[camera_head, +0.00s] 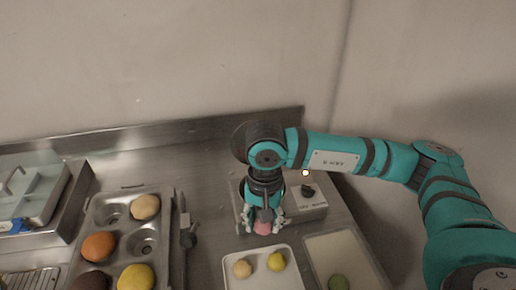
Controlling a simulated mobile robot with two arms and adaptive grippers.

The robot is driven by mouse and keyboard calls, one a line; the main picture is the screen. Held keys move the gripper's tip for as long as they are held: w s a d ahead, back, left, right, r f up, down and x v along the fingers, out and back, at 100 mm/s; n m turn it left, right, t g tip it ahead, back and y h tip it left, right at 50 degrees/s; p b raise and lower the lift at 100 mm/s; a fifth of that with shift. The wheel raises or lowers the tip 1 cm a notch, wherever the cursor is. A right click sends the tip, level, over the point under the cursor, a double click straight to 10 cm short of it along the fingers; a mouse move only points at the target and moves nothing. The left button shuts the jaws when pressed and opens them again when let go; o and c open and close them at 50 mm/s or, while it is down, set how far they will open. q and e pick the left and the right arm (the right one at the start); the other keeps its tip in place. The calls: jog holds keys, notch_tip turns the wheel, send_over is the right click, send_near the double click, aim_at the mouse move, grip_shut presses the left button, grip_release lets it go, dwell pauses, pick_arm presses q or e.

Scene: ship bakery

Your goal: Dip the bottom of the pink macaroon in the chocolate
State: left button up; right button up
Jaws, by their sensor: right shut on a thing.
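My right arm reaches in from the right and its gripper (263,222) points down at the middle of the counter. It is shut on the pink macaroon (263,228), of which only a small part shows between the fingers. The gripper is over or just in front of a grey appliance (312,205) with a dark knob. I cannot make out the chocolate; my arm and gripper cover part of the appliance. Whether the macaroon touches anything below it I cannot tell. My left gripper is not in view.
A white tray (262,284) with two yellowish macaroons lies in front. Another tray (330,245) with a green macaroon is right of it. A metal baking tin (123,212) with several coloured rounds stands left, beside a long metal tool (187,240). A steel wall edge runs behind.

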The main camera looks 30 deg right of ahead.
jog(key=w+r+m+p, duration=0.1)
jog(key=m, duration=0.3)
jog(key=w+r+m+p, duration=0.1)
jog(key=w+m, duration=0.1)
jog(key=m, duration=0.2)
jog(key=w+d+r+m+p, duration=0.1)
jog(key=w+r+m, duration=0.1)
jog(key=m, duration=0.2)
jog(key=shift+m, duration=0.3)
pick_arm(q)
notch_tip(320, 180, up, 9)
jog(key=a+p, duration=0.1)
jog(key=p, duration=0.4)
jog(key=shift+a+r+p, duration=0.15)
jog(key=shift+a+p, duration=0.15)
jog(key=shift+p, duration=0.1)
pick_arm(e)
jog(key=w+d+r+m, duration=0.1)
jog(key=w+d+m, duration=0.1)
jog(key=m, duration=0.9)
jog(key=w+d+r+m, duration=0.2)
jog(key=w+m, duration=0.2)
jog(key=m, duration=0.7)
jog(key=shift+w+d+m, duration=0.15)
jog(key=shift+d+m, duration=0.05)
jog(key=shift+m, duration=0.2)
